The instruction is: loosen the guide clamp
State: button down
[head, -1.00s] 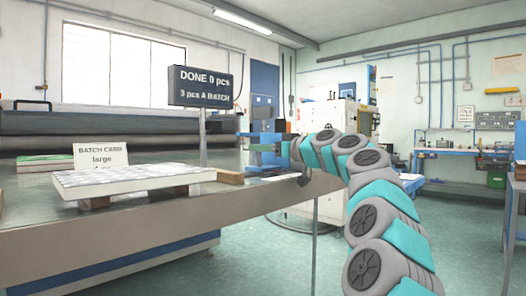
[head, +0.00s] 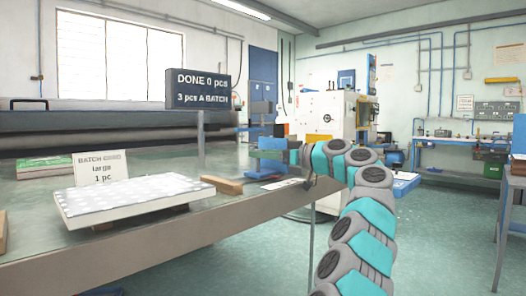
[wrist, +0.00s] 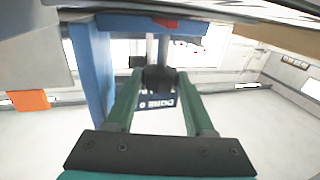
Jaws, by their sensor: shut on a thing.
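The guide clamp (head: 268,152) is a blue bracket on the table, near its right end. In the wrist view its blue body (wrist: 88,75) shows on the left and along the top. A dark knob (wrist: 158,78) on a light metal shaft sits below the blue top part. My gripper (wrist: 160,88) has its two green fingers on either side of the knob and is shut on it. In the head view my gripper (head: 293,156) reaches the clamp from the right. The fingertips are too small there to make out.
A dotted white panel (head: 130,200) lies on wooden blocks on the metal table (head: 150,250). A batch card (head: 100,168) stands behind it. A dark "DONE 0 pcs" sign (head: 199,88) stands on a post. A wooden block (head: 222,185) lies left of the clamp. Floor right of the table is open.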

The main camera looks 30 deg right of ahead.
jog(key=shift+r, duration=0.15)
jog(key=shift+c, duration=1.3)
grip_release()
jog(key=shift+a+f+h+b, duration=0.1)
jog(key=shift+f+h+b, duration=0.25)
jog(key=shift+b, duration=0.4)
jog(key=shift+s+m+t+h+b, duration=0.1)
jog(key=shift+m+t+h+b, duration=0.25)
jog(key=shift+b, duration=0.6)
jog(key=shift+m+b, duration=0.25)
jog(key=shift+b, duration=0.2)
jog(key=shift+s+a+r+m+t+h+b, duration=0.1)
jog(key=shift+m+t+h+b, duration=0.25)
jog(key=shift+h+b, duration=0.25)
jog(key=shift+a+m+t+h+b, duration=0.1)
jog(key=shift+m+t+h+b, duration=0.1)
jog(key=shift+m+h+b, duration=0.25)
jog(key=shift+r+m+t+h, duration=0.2)
jog(key=shift+m+t+h, duration=0.3)
jog(key=shift+h, duration=0.65)
jog(key=shift+a+m+h+p, duration=0.15)
jog(key=shift+m+h+p, duration=0.85)
jog(key=shift+h, duration=0.4)
